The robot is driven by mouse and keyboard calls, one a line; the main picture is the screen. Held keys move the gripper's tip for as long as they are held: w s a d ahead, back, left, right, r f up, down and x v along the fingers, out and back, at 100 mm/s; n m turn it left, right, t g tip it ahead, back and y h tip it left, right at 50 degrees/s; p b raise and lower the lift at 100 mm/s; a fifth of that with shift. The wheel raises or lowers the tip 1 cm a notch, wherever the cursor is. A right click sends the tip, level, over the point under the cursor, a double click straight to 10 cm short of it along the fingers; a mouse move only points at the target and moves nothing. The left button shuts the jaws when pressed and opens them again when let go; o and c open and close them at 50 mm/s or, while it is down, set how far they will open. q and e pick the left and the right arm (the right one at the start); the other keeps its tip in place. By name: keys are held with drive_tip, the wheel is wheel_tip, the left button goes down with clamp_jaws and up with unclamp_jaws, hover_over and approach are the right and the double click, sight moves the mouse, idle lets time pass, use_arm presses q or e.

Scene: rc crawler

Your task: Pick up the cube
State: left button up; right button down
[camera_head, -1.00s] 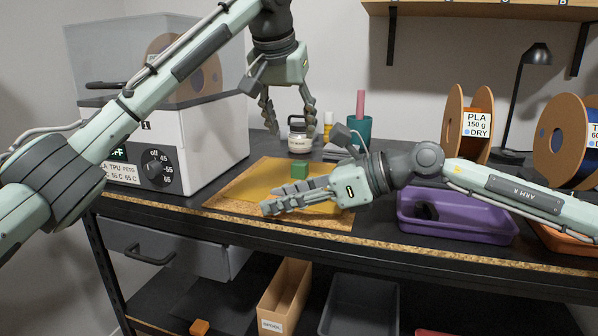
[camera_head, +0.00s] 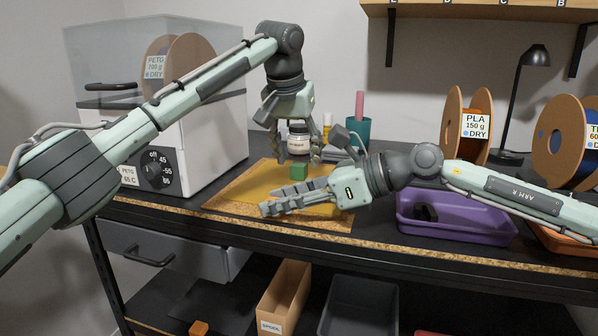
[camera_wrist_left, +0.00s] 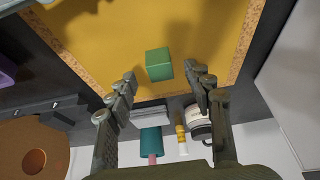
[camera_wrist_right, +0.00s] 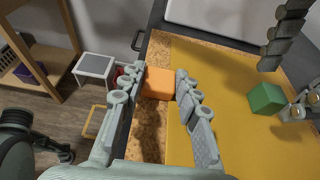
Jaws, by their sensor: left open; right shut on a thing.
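The green cube (camera_head: 299,171) sits on the yellow mat with the brown border (camera_head: 235,190). My left gripper (camera_head: 296,156) is open and points down just above and behind the cube. In the left wrist view the cube (camera_wrist_left: 159,65) shows between and beyond the two fingertips, with no finger clearly touching it. The cube also shows in the right wrist view (camera_wrist_right: 267,98). My right gripper (camera_head: 268,205) lies low over the front of the mat. In the right wrist view its fingertips close on an orange block (camera_wrist_right: 158,83), which the head view does not clearly show.
A white jar (camera_head: 299,138) and a teal cup (camera_head: 357,133) stand behind the cube. A white dryer box (camera_head: 205,125) is at left, a purple tray (camera_head: 455,230) at right. Another orange block (camera_head: 199,328) is on the lower shelf.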

sight(298, 165)
use_arm(q)
drive_tip(key=shift+x, duration=1.3)
drive_tip(key=c, duration=0.9)
drive_tip(key=shift+c, duration=0.2)
wheel_tip(298, 165, up, 10)
use_arm(e)
drive_tip(key=c, duration=1)
unclamp_jaws()
